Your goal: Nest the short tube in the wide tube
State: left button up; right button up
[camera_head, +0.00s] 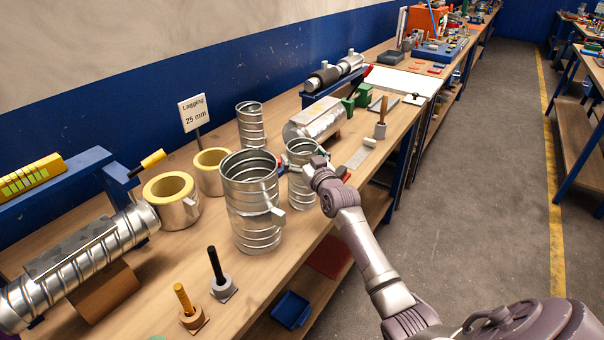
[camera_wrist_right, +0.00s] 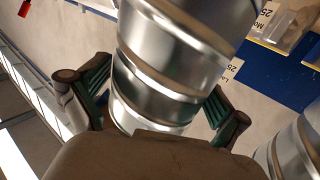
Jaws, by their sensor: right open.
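The wide tube (camera_head: 250,205), a ribbed silver duct with a small side tab, stands upright and open-topped on the bench in the middle of the head view. The short tube (camera_head: 300,185), narrower and also ribbed silver, stands upright just to its right and slightly behind. My right gripper (camera_head: 322,166) is at the short tube's right side, near its upper part. In the right wrist view the short tube (camera_wrist_right: 160,75) lies between the two spread fingers of the gripper (camera_wrist_right: 163,98). Part of the wide tube (camera_wrist_right: 297,150) shows at lower right. My left gripper is out of view.
Another narrow ribbed tube (camera_head: 250,125) stands behind. Yellow-lined rings (camera_head: 172,200) and a "Lagging 25 mm" sign (camera_head: 194,113) are left. A long duct (camera_head: 85,260) lies at the front left. Two upright-handled pieces (camera_head: 220,285) stand near the front edge. A duct on a support (camera_head: 316,118) lies behind the short tube.

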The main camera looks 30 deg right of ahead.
jog(key=c, duration=1.6)
